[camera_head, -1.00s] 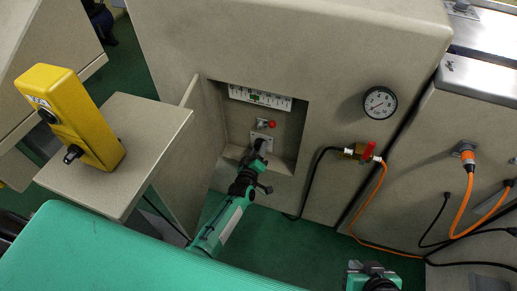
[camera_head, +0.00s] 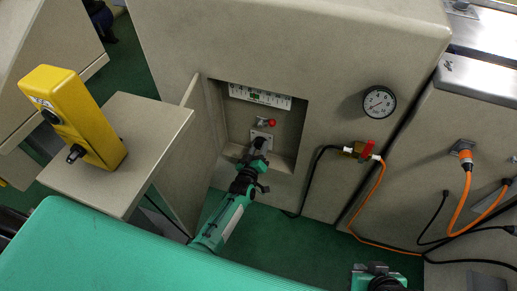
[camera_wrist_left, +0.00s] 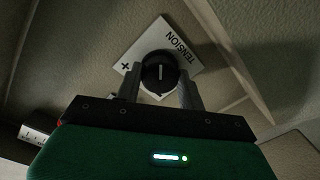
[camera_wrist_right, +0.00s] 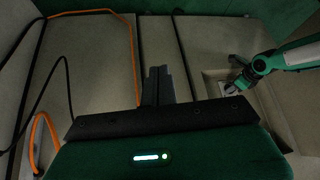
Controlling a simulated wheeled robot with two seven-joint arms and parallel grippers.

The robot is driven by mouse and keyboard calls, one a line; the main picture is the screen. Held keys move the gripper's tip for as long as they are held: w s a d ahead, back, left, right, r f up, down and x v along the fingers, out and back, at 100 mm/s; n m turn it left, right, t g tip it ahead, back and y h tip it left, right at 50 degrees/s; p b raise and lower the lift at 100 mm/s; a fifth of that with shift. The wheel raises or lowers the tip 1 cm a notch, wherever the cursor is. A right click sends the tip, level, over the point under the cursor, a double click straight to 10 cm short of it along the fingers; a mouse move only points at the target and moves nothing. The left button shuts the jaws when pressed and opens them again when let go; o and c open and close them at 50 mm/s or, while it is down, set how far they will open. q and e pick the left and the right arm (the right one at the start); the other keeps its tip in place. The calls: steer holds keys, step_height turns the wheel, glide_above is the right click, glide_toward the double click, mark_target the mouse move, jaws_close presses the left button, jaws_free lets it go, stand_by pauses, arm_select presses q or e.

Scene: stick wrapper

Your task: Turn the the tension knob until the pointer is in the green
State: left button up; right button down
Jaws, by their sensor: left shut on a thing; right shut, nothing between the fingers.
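The black tension knob (camera_wrist_left: 159,72) sits on a white plate marked TENSION (camera_wrist_left: 178,45) with a plus sign, in the left wrist view. My left gripper (camera_wrist_left: 160,88) is shut on the knob, one finger on each side; its white line looks about upright in that view. In the head view this gripper (camera_head: 259,143) reaches into the recess in the beige machine. The white scale (camera_head: 260,96) with a green part is above it; the pointer is too small to read. My right gripper (camera_wrist_right: 158,85) is shut and empty, away from the knob.
A red-tipped switch (camera_head: 267,122) is just above the knob in the recess. A round gauge (camera_head: 379,102) and a red-handled valve (camera_head: 366,150) with hoses are to the right. A yellow control box (camera_head: 72,115) stands on a shelf at left.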

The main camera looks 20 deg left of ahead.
arm_select(q)
steer(key=o, duration=1)
steer(key=shift+s+r+p, duration=0.1)
steer(key=shift+s+p, duration=0.95)
steer(key=shift+s, duration=5.9)
arm_select(e)
steer(key=shift+s+d+f+g+h, duration=0.1)
steer(key=shift+s+d+g+h, duration=0.15)
steer(key=shift+s+d+g, duration=0.35)
steer(key=shift+s+d+g+h, duration=0.25)
steer(key=shift+s+d+g, duration=0.15)
steer(key=shift+d, duration=0.3)
